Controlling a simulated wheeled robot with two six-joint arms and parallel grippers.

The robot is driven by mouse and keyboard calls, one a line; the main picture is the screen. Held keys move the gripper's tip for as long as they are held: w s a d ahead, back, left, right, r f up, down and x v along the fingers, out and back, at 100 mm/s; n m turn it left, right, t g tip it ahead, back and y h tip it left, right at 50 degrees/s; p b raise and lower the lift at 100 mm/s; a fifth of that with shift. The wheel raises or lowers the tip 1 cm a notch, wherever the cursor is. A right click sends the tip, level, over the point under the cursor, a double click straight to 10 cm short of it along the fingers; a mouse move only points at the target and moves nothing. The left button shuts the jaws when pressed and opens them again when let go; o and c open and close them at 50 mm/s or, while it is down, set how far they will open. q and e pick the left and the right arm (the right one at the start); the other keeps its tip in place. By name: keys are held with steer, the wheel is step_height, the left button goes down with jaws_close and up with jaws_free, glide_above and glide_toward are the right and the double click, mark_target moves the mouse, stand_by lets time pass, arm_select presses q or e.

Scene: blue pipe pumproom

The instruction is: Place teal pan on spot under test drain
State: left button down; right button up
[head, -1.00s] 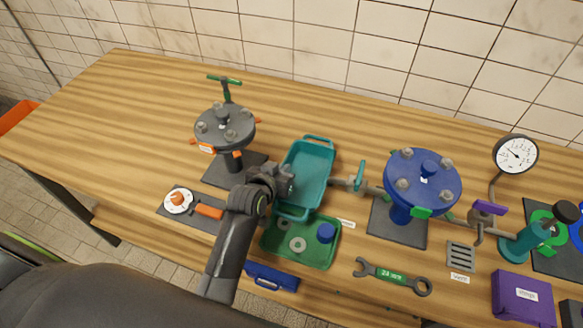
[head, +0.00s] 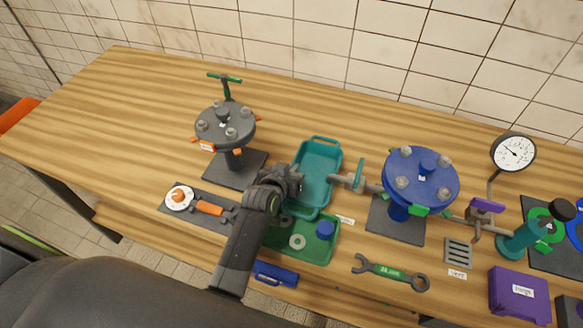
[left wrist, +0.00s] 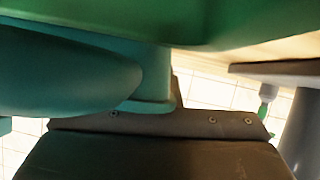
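The teal pan (head: 319,160) is a rectangular open tray with a loop handle at its far end, near the middle of the bench in the head view. Its near end overlaps the green parts tray (head: 318,250) in the picture. My left gripper (head: 292,181) is at the pan's left wall and appears shut on it; the fingertips are hidden. Teal surfaces, apparently the pan (left wrist: 155,85), fill much of the left wrist view, very close. A pipe with a small green-handled valve (head: 359,176) reaches from the blue flange toward the pan's right side. My right gripper is not in view.
The blue flange (head: 423,178) stands right of the pan, the grey flange (head: 226,128) left of it. The back left of the bench is clear.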

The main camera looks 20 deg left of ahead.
arm_select(q)
steer(key=c, duration=1.7)
jaws_free()
steer(key=shift+r, duration=0.2)
steer(key=s+r+p, duration=0.2)
steer(key=p, duration=0.1)
steer(key=shift+s+a+r, duration=0.1)
steer(key=shift+s+r, duration=0.05)
steer(key=shift+r, duration=0.15)
steer(key=p+v, duration=0.6)
steer(key=v, duration=0.2)
steer(key=shift+s, duration=0.1)
steer(key=shift+s+a+r+p, duration=0.1)
steer(key=shift+s+p, duration=0.4)
steer(key=shift+s, duration=0.05)
